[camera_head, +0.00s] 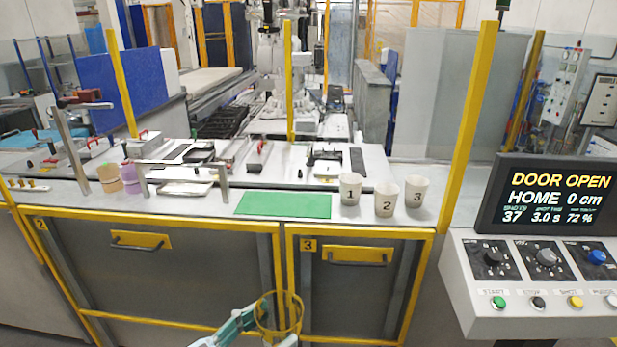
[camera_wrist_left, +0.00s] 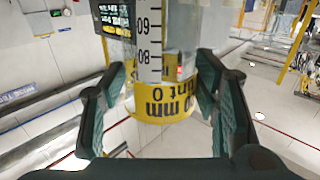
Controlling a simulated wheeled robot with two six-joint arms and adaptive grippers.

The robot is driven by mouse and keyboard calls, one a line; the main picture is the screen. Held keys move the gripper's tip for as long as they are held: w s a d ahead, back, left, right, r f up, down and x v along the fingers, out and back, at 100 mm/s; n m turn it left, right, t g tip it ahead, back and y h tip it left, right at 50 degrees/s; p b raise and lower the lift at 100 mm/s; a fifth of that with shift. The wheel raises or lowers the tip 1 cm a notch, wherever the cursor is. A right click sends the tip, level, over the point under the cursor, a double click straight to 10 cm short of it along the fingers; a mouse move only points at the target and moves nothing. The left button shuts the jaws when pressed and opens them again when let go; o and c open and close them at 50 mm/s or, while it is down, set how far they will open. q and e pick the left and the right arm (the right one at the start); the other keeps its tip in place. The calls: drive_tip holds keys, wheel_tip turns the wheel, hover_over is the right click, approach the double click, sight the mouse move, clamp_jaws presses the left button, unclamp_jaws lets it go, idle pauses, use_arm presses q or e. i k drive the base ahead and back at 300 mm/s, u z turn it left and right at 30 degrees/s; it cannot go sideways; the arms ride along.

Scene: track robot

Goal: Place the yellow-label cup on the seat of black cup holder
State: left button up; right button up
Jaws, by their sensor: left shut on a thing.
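The yellow-label cup (camera_head: 279,316) is at the bottom of the head view, in front of the yellow-framed cabinet. It looks clear, with yellow bands. In the left wrist view the cup (camera_wrist_left: 163,100) shows a yellow label and a white scale strip, with its print upside down. My left gripper (camera_head: 266,333) is shut on the cup, with teal fingers on both sides; the fingers (camera_wrist_left: 165,78) also show in the wrist view. I cannot tell which dark item on the bench is the black cup holder. My right gripper is not in view.
A green mat (camera_head: 283,205) lies near the bench's front edge. White cups marked 1 (camera_head: 350,190), 2 (camera_head: 387,199) and 3 (camera_head: 416,191) stand right of it. A yellow post (camera_head: 468,125) and a control panel (camera_head: 540,260) stand at the right. A grey rail frame (camera_head: 180,165) stands left.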

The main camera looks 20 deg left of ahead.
sight(326, 154)
drive_tip(key=u, duration=1.45)
drive_tip(key=i, duration=1.25)
drive_tip(key=z, duration=1.85)
